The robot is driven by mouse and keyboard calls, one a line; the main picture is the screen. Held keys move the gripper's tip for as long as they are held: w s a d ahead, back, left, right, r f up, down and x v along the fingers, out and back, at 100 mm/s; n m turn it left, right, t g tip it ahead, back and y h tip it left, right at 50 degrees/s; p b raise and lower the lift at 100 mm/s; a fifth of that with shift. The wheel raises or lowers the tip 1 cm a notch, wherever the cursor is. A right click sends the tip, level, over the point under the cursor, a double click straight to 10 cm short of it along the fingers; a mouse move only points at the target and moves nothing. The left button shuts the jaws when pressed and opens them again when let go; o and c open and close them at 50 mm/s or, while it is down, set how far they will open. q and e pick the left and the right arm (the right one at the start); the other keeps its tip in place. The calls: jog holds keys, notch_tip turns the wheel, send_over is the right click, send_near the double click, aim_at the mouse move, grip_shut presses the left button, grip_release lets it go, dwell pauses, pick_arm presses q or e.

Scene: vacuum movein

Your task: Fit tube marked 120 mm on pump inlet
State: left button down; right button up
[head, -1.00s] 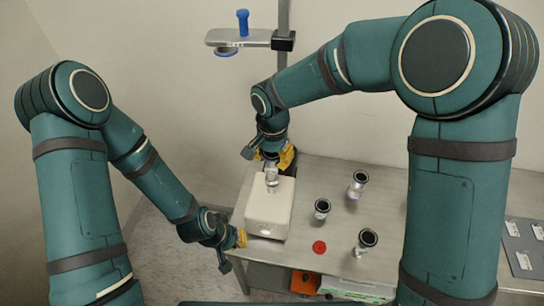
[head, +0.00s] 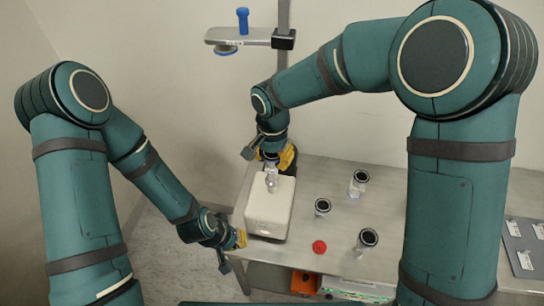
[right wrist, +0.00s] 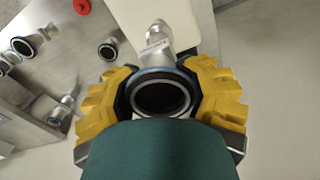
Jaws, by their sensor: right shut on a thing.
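The pump is a white box (head: 267,208) on the left end of the table in the head view. A silvery metal fitting (head: 271,182) shows at its back end. My right gripper (head: 279,157), with yellow fingers, is just behind it. In the right wrist view its fingers (right wrist: 160,98) are shut on a round tube end (right wrist: 157,72) with a blue rim and dark opening. A silvery labelled part (right wrist: 157,41) lies between this end and the pump; the label is unreadable and any joint is unclear. My left gripper (head: 238,239) is at the pump's front left; its jaw opening is unclear.
A red cap (head: 319,247) lies near the front edge. A wall shelf (head: 230,38) is above; a grey board (head: 522,245) is far right.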

jog(key=shift+f, duration=0.35)
dwell(0.6)
jog(key=o, duration=1.5)
jog(key=shift+o, duration=0.2)
notch_tip(320, 180, up, 12)
jog(key=shift+s+r, duration=0.1)
